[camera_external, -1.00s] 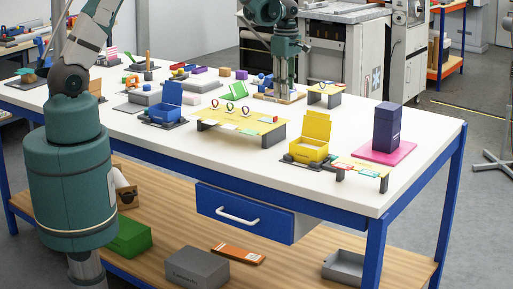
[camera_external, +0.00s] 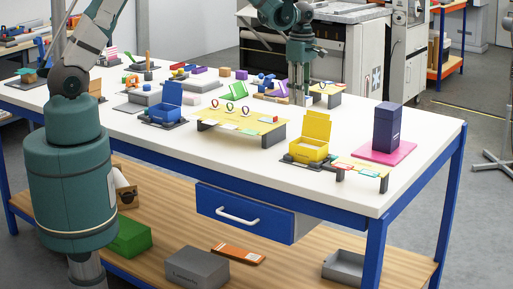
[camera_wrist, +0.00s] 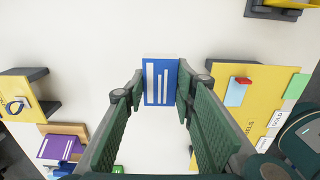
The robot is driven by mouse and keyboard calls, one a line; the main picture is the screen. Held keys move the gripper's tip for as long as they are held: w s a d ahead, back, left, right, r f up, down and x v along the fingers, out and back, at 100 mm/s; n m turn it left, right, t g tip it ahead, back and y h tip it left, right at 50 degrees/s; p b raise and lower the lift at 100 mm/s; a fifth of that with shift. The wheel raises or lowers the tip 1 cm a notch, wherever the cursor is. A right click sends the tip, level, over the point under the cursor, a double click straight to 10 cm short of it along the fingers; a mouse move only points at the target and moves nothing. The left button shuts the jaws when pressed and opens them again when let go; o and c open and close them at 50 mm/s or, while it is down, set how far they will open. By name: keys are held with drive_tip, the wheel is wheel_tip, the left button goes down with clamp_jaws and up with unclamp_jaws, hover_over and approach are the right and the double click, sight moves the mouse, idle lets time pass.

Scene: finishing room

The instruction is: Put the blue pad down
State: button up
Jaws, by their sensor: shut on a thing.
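A blue pad (camera_wrist: 152,88) with white stripes is between the fingertips of my gripper (camera_wrist: 160,97) in the wrist view. My gripper is shut on it, with a finger on each side. The white tabletop (camera_wrist: 215,40) lies beneath; I cannot tell how high the pad is above it. In the external view my gripper (camera_external: 300,88) is over the far side of the table, left of the small yellow stand (camera_external: 328,89). The pad is too small to make out there.
In the wrist view a yellow board (camera_wrist: 262,85) with coloured tiles stands to the right. A purple pad (camera_wrist: 57,147) on a wooden board is at lower left, below a yellow stand (camera_wrist: 28,98). The tabletop ahead of the blue pad is clear.

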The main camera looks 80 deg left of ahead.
hover_over(300, 130)
drive_tip(key=shift+a+f, duration=0.15)
drive_tip(key=shift+f, duration=2.65)
drive_tip(key=shift+f, duration=0.1)
drive_tip(key=shift+f, duration=1.75)
drive_tip(key=shift+f, duration=0.2)
drive_tip(key=o, duration=0.9)
drive_tip(key=shift+r, duration=0.25)
drive_tip(key=shift+r, duration=5.95)
